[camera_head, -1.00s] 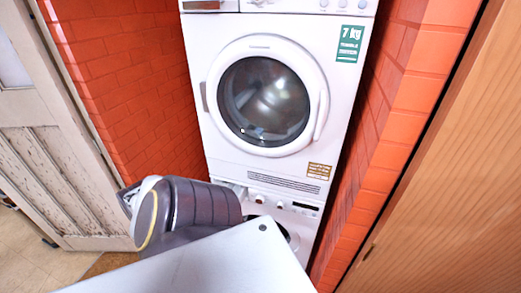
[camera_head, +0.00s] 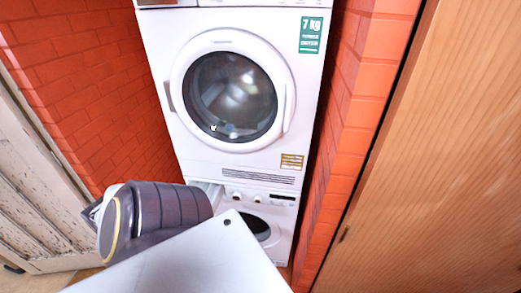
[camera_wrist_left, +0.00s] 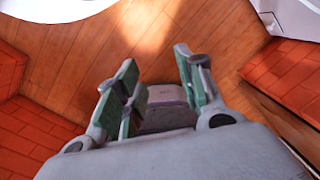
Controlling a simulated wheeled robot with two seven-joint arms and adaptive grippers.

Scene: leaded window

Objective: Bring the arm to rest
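My left gripper (camera_wrist_left: 156,72) shows in the left wrist view. Its two green-padded fingers stand apart with nothing held between them. Brown wood-plank surface lies beyond the fingers, and I see no contact with it. In the head view a dark grey, ribbed part of my arm (camera_head: 165,210) is at the lower left, in front of the stacked machines. The gripper's fingers cannot be made out there. My right gripper is in neither view.
A white upper machine (camera_head: 232,165) with a round door stands over a lower machine (camera_head: 285,215) in a red brick (camera_head: 355,110) alcove. A wooden panel (camera_head: 440,150) is close on the right. A worn pale door (camera_head: 30,190) is at the left.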

